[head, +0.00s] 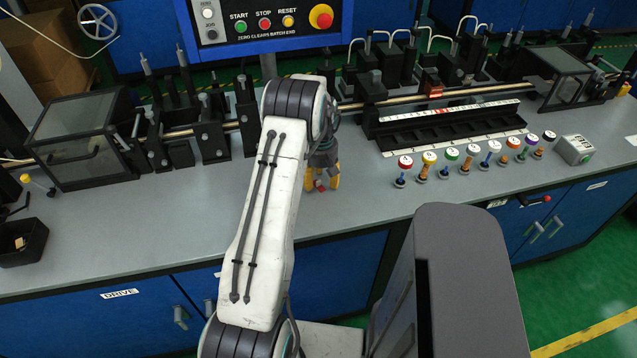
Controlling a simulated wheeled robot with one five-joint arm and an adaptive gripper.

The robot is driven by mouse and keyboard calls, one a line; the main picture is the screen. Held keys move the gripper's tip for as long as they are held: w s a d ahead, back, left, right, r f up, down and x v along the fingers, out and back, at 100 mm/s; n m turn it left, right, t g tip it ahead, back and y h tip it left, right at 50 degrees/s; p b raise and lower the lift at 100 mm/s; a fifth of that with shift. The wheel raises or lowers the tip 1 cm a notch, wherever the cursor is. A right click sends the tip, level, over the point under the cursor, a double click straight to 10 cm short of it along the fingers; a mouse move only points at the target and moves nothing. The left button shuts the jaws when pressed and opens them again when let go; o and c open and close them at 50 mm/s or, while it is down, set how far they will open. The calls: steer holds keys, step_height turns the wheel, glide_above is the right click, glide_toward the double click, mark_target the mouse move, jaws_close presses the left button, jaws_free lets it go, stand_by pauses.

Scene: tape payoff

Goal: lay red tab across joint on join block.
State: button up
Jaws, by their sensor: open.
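My gripper (321,183) has yellow fingertips and hangs low over the grey bench, left of the long black block. It is open. A small red piece (319,185), possibly the red tab, shows between the fingertips; I cannot tell whether it touches them or lies on the bench. The long black block (455,132) stands at the right of the bench and carries a white strip with red marks (444,112). I cannot tell for sure whether this is the join block, and no joint can be made out. My arm hides part of the bench behind the gripper.
Several upright handles with coloured caps (452,164) stand in a row before the black block, with a small grey box (573,150) at their right end. Rails and dark posts (210,130) line the back. A dark bin (24,242) sits far left.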

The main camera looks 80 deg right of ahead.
steer(key=shift+f, duration=0.15)
jaws_close()
stand_by(0.5)
